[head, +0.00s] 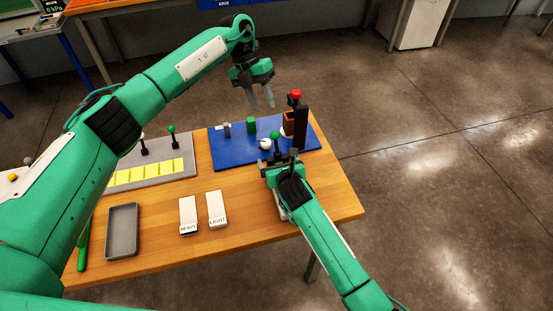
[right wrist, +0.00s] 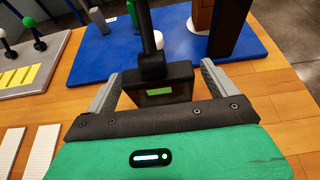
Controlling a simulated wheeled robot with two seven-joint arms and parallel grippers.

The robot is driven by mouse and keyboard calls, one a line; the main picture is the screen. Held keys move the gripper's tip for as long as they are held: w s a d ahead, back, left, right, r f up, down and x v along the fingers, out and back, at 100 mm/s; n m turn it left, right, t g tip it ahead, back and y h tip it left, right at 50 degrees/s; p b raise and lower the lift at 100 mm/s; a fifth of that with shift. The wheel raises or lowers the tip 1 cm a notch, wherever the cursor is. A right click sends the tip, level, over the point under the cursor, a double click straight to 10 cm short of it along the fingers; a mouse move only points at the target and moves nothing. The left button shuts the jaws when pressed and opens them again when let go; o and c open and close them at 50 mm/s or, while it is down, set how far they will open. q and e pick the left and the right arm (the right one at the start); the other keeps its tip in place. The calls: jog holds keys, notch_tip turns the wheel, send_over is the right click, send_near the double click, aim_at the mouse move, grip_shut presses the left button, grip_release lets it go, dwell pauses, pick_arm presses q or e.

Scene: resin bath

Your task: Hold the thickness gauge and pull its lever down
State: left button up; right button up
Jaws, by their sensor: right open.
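The thickness gauge appears to be the black block with a small green display (right wrist: 158,91) and an upright black lever, seen in the right wrist view. In the head view its green lever knob (head: 275,135) shows, and the body is largely hidden by my right gripper (head: 283,161). My right gripper is open, with one finger on each side of the block and a visible gap at both sides. My left gripper (head: 262,106) is open and empty, above the far part of the blue mat, away from the gauge.
A grey board (head: 180,172) with yellow squares, a grey tray (head: 122,231) and two white labelled blocks (head: 216,208) lie left.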

jog(key=shift+x, duration=0.8)
jog(key=c, duration=1.3)
